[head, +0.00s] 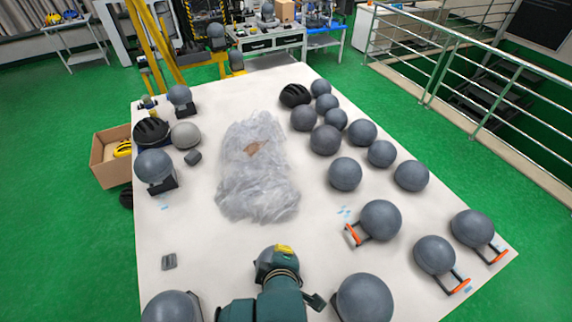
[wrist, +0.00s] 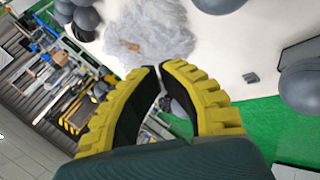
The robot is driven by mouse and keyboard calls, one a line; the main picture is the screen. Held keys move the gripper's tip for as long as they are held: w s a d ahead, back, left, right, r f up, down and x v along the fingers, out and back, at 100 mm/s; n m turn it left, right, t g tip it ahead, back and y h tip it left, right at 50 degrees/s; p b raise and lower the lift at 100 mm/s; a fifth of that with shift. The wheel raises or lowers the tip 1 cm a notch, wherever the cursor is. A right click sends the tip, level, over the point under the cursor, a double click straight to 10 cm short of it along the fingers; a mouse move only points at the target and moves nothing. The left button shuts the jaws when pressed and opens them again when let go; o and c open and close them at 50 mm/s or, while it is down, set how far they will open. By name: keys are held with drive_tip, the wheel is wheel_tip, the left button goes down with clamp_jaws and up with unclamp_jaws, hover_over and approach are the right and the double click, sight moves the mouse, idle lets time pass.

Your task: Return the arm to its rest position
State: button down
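My gripper shows as a yellow tip (head: 284,249) at the end of my green arm, at the bottom centre of the head view, over the near part of the white table (head: 225,275). In the wrist view its two yellow-backed fingers with black pads (wrist: 161,70) curve inward and their tips come together. Nothing is visible held between them. A narrow gap shows below the tips.
A crumpled translucent plastic sheet (head: 262,190) lies mid-table. Several grey spheres, such as one at right (head: 380,220), stand along both sides. Black helmets (head: 151,131) sit among them. A cardboard box (head: 108,160) stands left of the table. A railing (head: 480,85) is at right.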

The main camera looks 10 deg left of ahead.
drive_tip(key=w+d+r+m+t+h, duration=0.1)
drive_tip(key=d+r+m+t, duration=0.4)
drive_tip(key=r, duration=0.8)
drive_tip(key=w+d+r+m+t+h, duration=0.1)
drive_tip(key=w+d+r+m+t, duration=0.15)
drive_tip(key=d+r, duration=0.8)
drive_tip(key=s+a+r+m+t, duration=0.1)
drive_tip(key=s+r+m+t, duration=0.2)
drive_tip(key=r+m, duration=0.2)
drive_tip(key=s+a+r+m+t+h, duration=0.1)
drive_tip(key=s+r+m+t, duration=0.2)
drive_tip(key=r, duration=0.9)
drive_tip(key=shift+s+m+p, duration=0.3)
drive_tip(key=shift+s+m, duration=0.5)
drive_tip(key=shift+m, duration=0.15)
drive_tip(key=shift+r, duration=0.1)
